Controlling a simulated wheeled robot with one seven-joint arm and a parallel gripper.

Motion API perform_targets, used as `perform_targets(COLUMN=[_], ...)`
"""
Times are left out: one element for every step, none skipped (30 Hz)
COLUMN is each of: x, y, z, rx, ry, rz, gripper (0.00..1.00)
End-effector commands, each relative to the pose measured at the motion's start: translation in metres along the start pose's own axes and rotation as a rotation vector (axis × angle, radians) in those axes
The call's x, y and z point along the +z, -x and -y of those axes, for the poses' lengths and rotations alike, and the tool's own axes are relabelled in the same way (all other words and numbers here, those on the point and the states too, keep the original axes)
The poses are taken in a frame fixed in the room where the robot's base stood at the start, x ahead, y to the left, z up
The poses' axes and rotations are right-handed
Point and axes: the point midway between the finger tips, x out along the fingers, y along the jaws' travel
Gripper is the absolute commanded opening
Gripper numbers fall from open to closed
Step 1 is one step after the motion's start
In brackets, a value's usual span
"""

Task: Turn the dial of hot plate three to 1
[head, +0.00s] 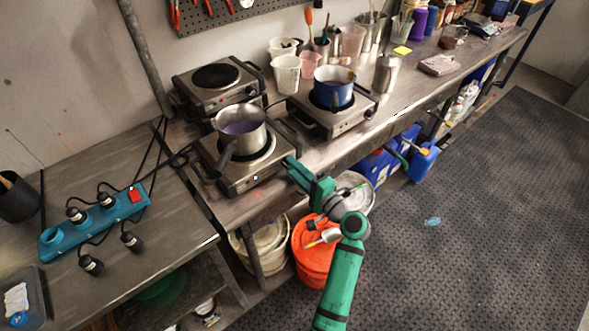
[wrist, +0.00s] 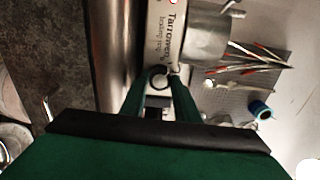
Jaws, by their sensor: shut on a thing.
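A hot plate (head: 235,185) with a dark round burner stands at the table's front edge, and a steel pot (head: 241,128) of purple liquid sits on it. My gripper (head: 289,161) is at the right end of this plate's front face. In the wrist view the two green fingers (wrist: 158,82) are shut on a round black dial (wrist: 158,72) beside the lettered front panel (wrist: 170,28). The dial's marks and its setting cannot be read. The steel pot also shows in the wrist view (wrist: 190,35). No number is readable on any plate.
A second hot plate (head: 343,122) carries a blue pot (head: 334,92) to the right. A third hot plate (head: 190,94) stands empty behind. A blue power strip (head: 70,238) lies left with cables. An orange bucket (head: 308,265) stands below my gripper. The mat at right is mostly clear.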

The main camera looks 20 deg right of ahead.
Motion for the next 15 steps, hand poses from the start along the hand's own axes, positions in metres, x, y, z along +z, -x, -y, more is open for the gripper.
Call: perform_targets(x=[0.001, 0.001, 0.0009, 0.001, 0.001, 0.001, 0.0009, 0.0009, 0.0009, 0.0009, 0.0009, 0.001, 0.001, 0.0009, 0.0009], y=[0.0007, 0.0007, 0.0008, 0.0009, 0.0009, 0.0009, 0.0008, 0.0008, 0.0007, 0.0006, 0.0005, 0.0005, 0.0005, 0.001, 0.0023], z=[-0.0009, -0.0009, -0.0009, -0.001, -0.0011, -0.001, -0.001, -0.0009, -0.0008, -0.0008, -0.0007, -0.0007, -0.0006, -0.0006, -0.0007], rx=[0.001, 0.001, 0.001, 0.001, 0.002, 0.002, 0.001, 0.001, 0.001, 0.001, 0.001, 0.001, 0.001, 0.001, 0.001], ry=[-0.001, -0.001, -0.001, -0.001, -0.001, -0.001, -0.001, -0.001, 0.0, 0.0, 0.0, 0.0, 0.0, 0.0, 0.0], rz=[0.003, 0.003, 0.003, 0.003, 0.003, 0.003, 0.003, 0.002, 0.002, 0.002, 0.002, 0.002, 0.002, 0.002, 0.002], gripper=[0.06, 0.06, 0.06, 0.31, 0.36, 0.36, 0.36, 0.36, 0.36, 0.36, 0.36, 0.36, 0.36, 0.36, 0.36])
